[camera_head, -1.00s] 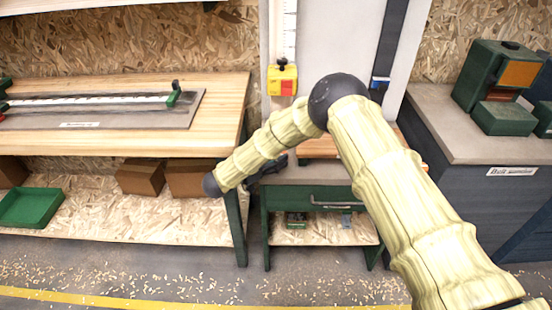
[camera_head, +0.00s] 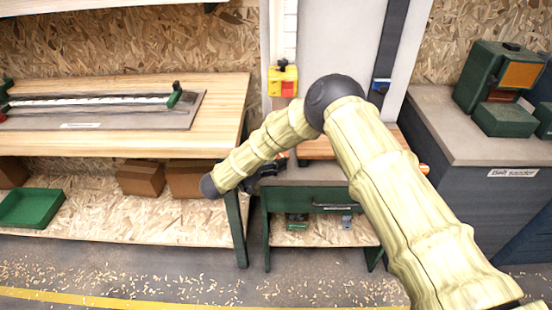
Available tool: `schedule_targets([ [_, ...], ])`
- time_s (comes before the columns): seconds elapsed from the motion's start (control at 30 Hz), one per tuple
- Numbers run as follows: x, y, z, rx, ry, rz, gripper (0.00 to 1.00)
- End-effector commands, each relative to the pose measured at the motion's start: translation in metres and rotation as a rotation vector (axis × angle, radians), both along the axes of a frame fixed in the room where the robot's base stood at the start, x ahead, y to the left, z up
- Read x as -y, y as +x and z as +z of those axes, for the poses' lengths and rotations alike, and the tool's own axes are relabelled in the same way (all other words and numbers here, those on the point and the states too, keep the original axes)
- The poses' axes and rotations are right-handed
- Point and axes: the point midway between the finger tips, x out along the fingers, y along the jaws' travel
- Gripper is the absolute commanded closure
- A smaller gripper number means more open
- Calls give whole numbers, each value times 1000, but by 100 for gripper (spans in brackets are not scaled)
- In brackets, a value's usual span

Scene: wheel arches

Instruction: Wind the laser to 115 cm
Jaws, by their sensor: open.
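A yellow block with a red part and a dark knob on top (camera_head: 283,81), which looks like the laser, sits low on a pale upright strip with scale marks (camera_head: 290,32). The scale's figures are too small to read. My gripper (camera_head: 272,166) is dark and small in view, below the yellow block and in front of the small green-legged stand. It is open; its fingertips are partly hidden and I see nothing held. A small orange piece (camera_head: 424,168) shows at the right edge of my forearm; I cannot tell what it belongs to.
A wooden bench (camera_head: 225,115) with a long grey board (camera_head: 188,108) stands at left. The stand has a green drawer (camera_head: 315,197). A grey cabinet labelled belt sander (camera_head: 432,125) stands at right. My arm hides the middle. Floor with shavings is open in front.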

Motion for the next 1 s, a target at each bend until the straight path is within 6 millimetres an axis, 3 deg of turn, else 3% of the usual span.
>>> schedule_targets([
  [0.6,-75,-50,1,2,-1,3,46],
  [1.0,-92,-63,0,2,-1,1,46],
])
